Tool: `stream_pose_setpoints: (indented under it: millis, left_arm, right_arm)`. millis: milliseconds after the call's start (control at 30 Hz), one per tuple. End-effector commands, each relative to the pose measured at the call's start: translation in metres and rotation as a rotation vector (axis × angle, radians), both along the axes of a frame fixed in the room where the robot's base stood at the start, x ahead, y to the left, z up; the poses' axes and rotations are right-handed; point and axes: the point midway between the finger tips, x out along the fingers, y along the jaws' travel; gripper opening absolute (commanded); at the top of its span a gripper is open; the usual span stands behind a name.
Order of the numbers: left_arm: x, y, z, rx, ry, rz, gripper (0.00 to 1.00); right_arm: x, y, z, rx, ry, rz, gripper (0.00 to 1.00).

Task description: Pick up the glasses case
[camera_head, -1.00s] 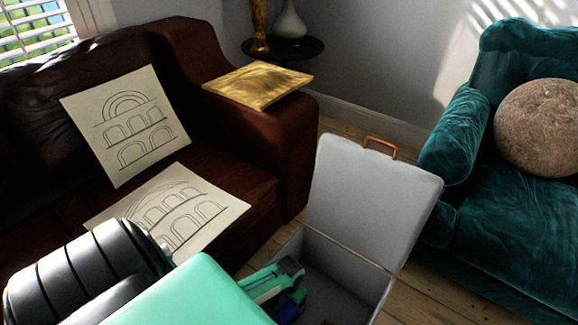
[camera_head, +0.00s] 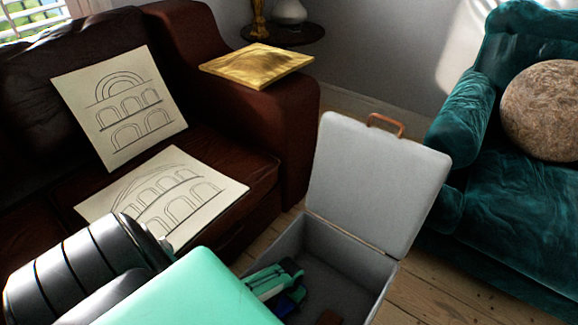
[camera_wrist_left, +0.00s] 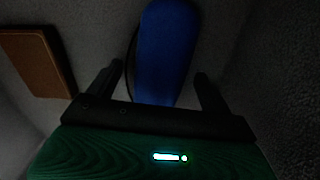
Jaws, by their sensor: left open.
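The glasses case looks to be the long, rounded blue object (camera_wrist_left: 165,45) lying in the open grey box. In the head view only a small blue patch (camera_head: 290,301) of it shows beside my left gripper. My left gripper (camera_head: 277,280) is inside the box, angled downward. In the left wrist view its two dark fingers (camera_wrist_left: 160,76) are apart, one on each side of the near end of the blue case. Whether they touch it cannot be told. My right gripper is not in view.
The grey box (camera_head: 345,262) has its lid (camera_head: 378,185) standing open at the back. A brown block-like item (camera_wrist_left: 38,62) lies in the box left of the case in the wrist view. A brown sofa (camera_head: 225,170) stands left, a teal armchair (camera_head: 490,220) right.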

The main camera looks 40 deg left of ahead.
Motion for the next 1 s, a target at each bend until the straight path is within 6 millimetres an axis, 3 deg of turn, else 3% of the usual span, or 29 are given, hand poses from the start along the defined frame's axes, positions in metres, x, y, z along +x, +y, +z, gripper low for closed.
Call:
stream_pose_setpoints:
  millis: [300, 500, 567, 1000]
  left_arm:
    - [0.0, 0.0, -0.003, 0.0, 0.0, 0.0, 0.81]
    - [0.0, 0.0, -0.004, 0.0, 0.0, 0.0, 0.41]
    - [0.0, 0.0, -0.004, 0.0, 0.0, 0.0, 0.33]
    - [0.0, 0.0, 0.008, 0.0, -0.001, 0.0, 0.33]
  right_arm:
    - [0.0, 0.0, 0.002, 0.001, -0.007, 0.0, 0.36]
    - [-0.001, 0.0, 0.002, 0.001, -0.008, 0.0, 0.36]
    - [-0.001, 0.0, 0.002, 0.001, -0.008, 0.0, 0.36]
    - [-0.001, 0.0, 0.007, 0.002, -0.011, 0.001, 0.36]
